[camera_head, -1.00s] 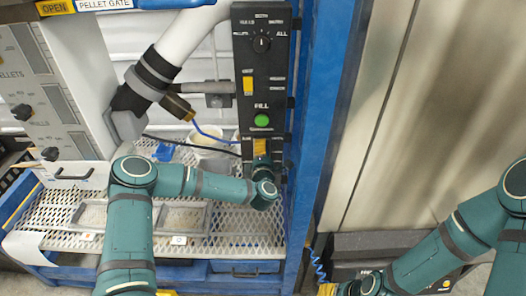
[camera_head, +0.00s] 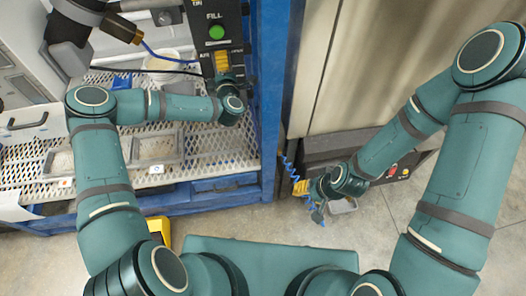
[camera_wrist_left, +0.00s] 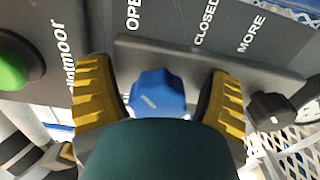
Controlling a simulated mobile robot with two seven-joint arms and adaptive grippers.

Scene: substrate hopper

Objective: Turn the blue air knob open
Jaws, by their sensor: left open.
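The blue air knob (camera_wrist_left: 155,91) is faceted, with a short white mark on its face. In the left wrist view it sits on a dark panel below lettering reading "OPE", cut off, and "CLOSED". My left gripper (camera_wrist_left: 160,84) is open, with one yellow-padded finger on each side of the knob and small gaps showing. In the head view my left gripper (camera_head: 222,64) is at the lower part of the black control panel (camera_head: 203,12) and hides the knob. My right gripper (camera_head: 319,207) hangs low in front of the cabinet, too small to judge its jaws.
A green FILL button (camera_head: 216,32) is above my left gripper. A small black knob (camera_wrist_left: 272,110) is right of the blue one, near "MORE". A mesh shelf (camera_head: 205,150) lies below, with a blue post (camera_head: 266,110) to its right.

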